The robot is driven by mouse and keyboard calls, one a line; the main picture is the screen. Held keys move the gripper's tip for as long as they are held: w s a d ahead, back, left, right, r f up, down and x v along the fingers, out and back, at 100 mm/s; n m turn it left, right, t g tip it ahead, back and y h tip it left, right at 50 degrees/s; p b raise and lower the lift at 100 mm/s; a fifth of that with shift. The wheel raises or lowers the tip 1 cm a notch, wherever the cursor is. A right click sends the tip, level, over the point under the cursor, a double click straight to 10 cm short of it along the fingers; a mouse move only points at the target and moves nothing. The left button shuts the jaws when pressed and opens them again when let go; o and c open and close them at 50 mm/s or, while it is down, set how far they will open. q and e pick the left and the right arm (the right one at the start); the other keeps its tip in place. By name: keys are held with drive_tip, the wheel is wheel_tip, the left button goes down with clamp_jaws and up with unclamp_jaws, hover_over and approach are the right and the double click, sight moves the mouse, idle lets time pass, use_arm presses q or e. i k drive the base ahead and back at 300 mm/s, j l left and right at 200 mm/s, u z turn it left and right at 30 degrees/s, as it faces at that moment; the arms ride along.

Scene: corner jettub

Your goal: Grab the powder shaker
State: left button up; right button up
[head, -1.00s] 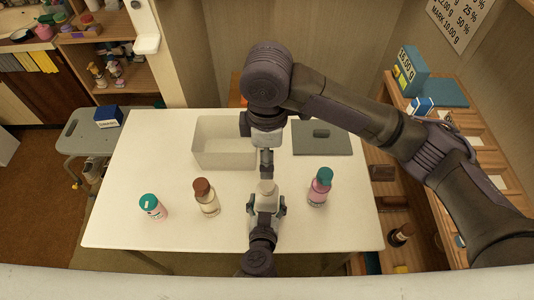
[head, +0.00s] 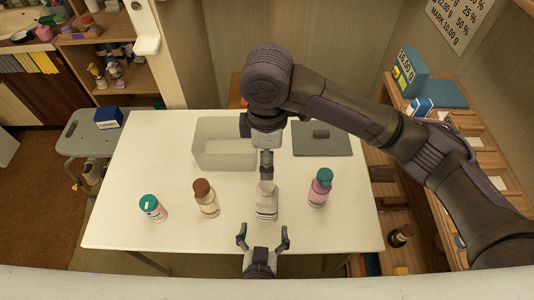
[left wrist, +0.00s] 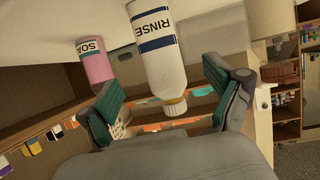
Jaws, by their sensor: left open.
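Several bottles stand upright on the white table. A white bottle with a pale cap (head: 266,201) is in the middle; in the left wrist view it reads RINSE (left wrist: 155,50). To its left are a brown-capped bottle (head: 207,199) and a pink, teal-capped one (head: 153,209); to its right is another pink, teal-capped one (head: 319,189). I cannot tell which is the powder shaker. My left gripper (head: 263,237) is open and empty, just on the near side of the white bottle, not around it. My right gripper (head: 266,163) is just beyond the white bottle, seen edge-on.
An empty pale bin (head: 224,163) and a grey board (head: 321,149) are at the table's back. A grey stool with a blue box (head: 109,118) stands at left. Wooden shelves (head: 481,150) are at right. The table's front edge (head: 190,249) is clear.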

sight(159, 215)
drive_tip(key=k+j, duration=0.1)
drive_tip(key=k, duration=0.9)
